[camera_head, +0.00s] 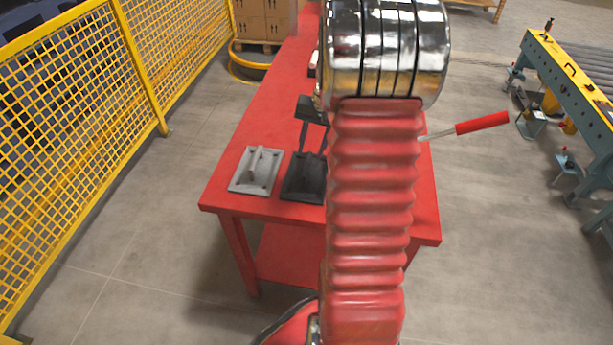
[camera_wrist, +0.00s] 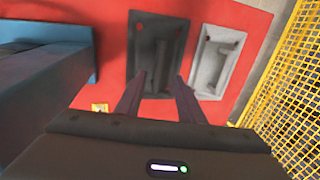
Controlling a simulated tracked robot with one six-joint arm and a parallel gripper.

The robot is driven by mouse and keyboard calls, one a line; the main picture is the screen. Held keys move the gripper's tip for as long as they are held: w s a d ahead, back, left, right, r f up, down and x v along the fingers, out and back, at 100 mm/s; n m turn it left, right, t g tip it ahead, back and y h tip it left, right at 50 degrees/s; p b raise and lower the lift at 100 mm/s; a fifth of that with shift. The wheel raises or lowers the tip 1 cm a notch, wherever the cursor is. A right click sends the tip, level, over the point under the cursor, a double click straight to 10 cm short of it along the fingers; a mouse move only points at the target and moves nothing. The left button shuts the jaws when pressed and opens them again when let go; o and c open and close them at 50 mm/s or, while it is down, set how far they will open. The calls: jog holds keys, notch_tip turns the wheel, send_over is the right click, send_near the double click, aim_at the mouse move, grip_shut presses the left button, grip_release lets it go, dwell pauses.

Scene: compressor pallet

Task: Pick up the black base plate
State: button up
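The black base plate (camera_head: 300,187) lies flat near the front edge of the red table, partly hidden by my arm in the head view. In the wrist view the black base plate (camera_wrist: 146,47) lies ahead of my fingers, with a raised bar on it. My gripper (camera_wrist: 158,78) is open and empty, its two dark fingers apart on either side of the plate's near part. It appears above the plate, not clearly touching it. In the head view my arm hides most of the gripper.
A similar grey plate (camera_head: 245,181) lies just left of the black one; it also shows in the wrist view (camera_wrist: 208,77). A red-handled tool (camera_head: 482,123) sticks out past the table's right edge. A yellow mesh fence (camera_head: 70,110) stands left.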

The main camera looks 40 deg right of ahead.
aim_at(308, 163)
jog(key=shift+w+a+f, duration=0.1)
jog(key=shift+w+f, duration=0.05)
jog(key=shift+f, duration=0.7)
jog(key=shift+w+a+f, duration=0.1)
jog(key=shift+f, duration=0.7)
jog(key=shift+f, duration=0.1)
jog(key=shift+w+a+f, duration=0.1)
jog(key=shift+w+f, duration=0.1)
jog(key=shift+f, duration=1.05)
jog(key=shift+w+a+f, duration=0.1)
jog(key=shift+w+f, duration=0.05)
jog(key=shift+f, duration=1.1)
jog(key=shift+d, duration=0.1)
jog(key=shift+c, duration=0.5)
grip_shut()
